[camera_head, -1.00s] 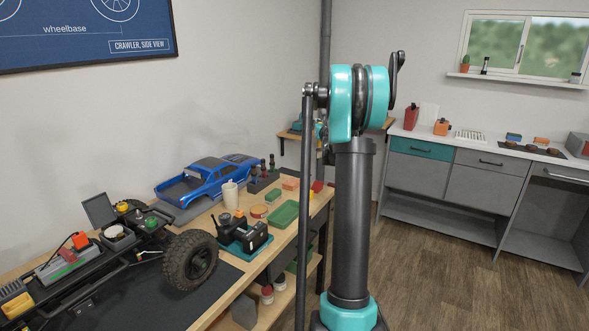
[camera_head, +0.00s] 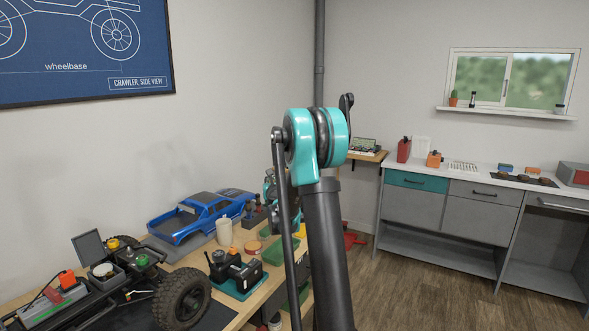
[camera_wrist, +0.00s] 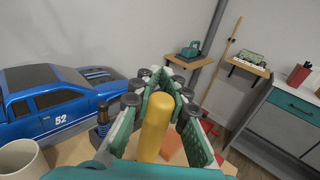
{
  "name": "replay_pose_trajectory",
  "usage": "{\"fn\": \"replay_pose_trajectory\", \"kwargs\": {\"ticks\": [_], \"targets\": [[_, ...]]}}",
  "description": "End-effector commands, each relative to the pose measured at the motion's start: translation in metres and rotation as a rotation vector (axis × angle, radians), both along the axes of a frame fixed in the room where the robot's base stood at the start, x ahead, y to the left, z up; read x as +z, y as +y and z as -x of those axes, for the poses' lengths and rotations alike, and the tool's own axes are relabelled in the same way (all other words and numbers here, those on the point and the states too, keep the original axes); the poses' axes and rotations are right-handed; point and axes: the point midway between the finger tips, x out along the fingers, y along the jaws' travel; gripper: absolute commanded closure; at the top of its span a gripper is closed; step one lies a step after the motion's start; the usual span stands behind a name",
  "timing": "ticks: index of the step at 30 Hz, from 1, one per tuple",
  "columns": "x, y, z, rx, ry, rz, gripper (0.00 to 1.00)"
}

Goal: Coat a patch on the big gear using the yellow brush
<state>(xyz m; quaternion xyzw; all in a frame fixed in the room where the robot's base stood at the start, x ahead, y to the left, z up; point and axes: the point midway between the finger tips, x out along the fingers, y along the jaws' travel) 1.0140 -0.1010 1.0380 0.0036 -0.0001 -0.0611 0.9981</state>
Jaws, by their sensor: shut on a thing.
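My gripper (camera_wrist: 165,82) is shut on the yellow brush (camera_wrist: 155,126), whose thick yellow handle stands between the fingers in the wrist view. The brush's bristles are not clear to see. In the head view my arm stands in front of the bench's far end, and the gripper is mostly hidden behind it. I cannot make out the big gear in either view.
The bench holds a crawler chassis with a large black wheel (camera_head: 182,298), a black and teal device (camera_head: 236,272), a green tray (camera_head: 279,251), a pale cup (camera_head: 224,232) and a blue truck body (camera_head: 200,216). A grey cabinet (camera_head: 410,212) stands right; floor between is open.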

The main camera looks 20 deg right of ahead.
Motion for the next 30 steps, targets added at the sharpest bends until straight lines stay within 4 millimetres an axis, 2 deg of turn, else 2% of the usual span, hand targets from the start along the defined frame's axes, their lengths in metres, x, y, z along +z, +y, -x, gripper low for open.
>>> {"fn": "replay_pose_trajectory", "kwargs": {"ticks": [1, 3, 6, 10, 17, 30], "targets": [[-0.008, 0.023, 0.006, 0.007, 0.000, 0.001, 1.00], [-0.016, 0.045, 0.015, 0.005, 0.000, 0.003, 1.00], [-0.025, 0.070, 0.027, 0.004, 0.000, 0.004, 1.00], [-0.033, 0.089, 0.037, 0.001, 0.001, 0.006, 1.00], [-0.042, 0.096, 0.041, -0.001, 0.001, 0.007, 1.00], [-0.083, 0.096, 0.041, -0.001, 0.001, 0.007, 1.00]]}}
